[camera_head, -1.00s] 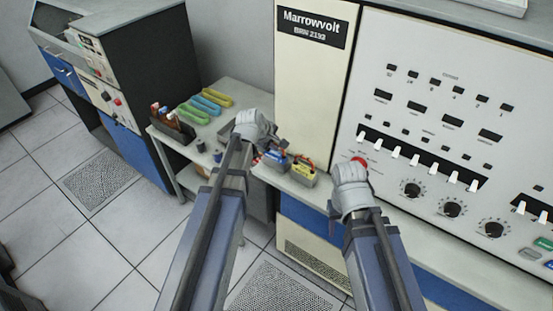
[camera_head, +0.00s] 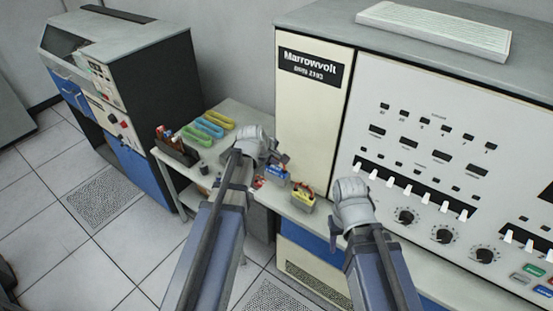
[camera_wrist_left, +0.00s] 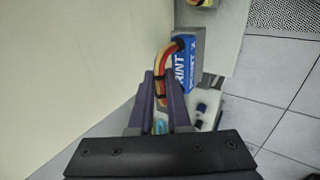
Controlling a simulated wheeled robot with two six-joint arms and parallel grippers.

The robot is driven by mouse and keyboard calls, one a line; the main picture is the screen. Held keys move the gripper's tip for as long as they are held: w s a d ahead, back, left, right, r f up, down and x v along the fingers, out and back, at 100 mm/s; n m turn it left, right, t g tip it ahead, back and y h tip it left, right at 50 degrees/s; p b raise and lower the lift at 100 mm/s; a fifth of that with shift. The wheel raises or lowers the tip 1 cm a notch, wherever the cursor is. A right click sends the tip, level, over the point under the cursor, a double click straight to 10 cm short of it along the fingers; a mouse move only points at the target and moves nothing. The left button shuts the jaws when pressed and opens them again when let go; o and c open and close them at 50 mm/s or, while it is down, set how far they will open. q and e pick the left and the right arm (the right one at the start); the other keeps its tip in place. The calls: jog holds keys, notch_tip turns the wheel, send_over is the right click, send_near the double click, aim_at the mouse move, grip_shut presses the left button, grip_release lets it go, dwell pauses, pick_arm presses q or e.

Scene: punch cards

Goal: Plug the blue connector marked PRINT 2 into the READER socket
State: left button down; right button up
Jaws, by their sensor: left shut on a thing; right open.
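The blue connector (camera_head: 277,173) is a small block with red and yellow wires, beside the cream cabinet. In the left wrist view the blue connector (camera_wrist_left: 186,68) reads PRINT; I cannot make out a number. My left gripper (camera_head: 272,155) is shut, and in its wrist view the fingers (camera_wrist_left: 165,100) close around the lower part of the bundled wires looping from the block. A yellow connector (camera_head: 302,195) with similar wires sits just right of the blue one. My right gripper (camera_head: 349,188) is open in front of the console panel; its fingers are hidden. I cannot make out the READER socket.
A side table (camera_head: 176,178) holds green, blue and yellow looped items (camera_head: 209,127) and a dark box (camera_head: 176,150) of small things. The console (camera_head: 420,170) with switches and knobs fills the right. A machine with blue doors (camera_head: 133,151) stands left.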

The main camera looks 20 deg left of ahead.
pick_arm(q)
jog(key=shift+r+p, duration=1.3)
jog(key=shift+r, duration=0.6)
pick_arm(e)
jog(key=shift+r, duration=1.9)
pick_arm(q)
jog(key=shift+r, duration=0.1)
jog(key=shift+r+p, duration=2.4)
jog(key=shift+p, duration=0.05)
pick_arm(e)
notch_tip(320, 180, up, 5)
jog(key=shift+f, duration=0.1)
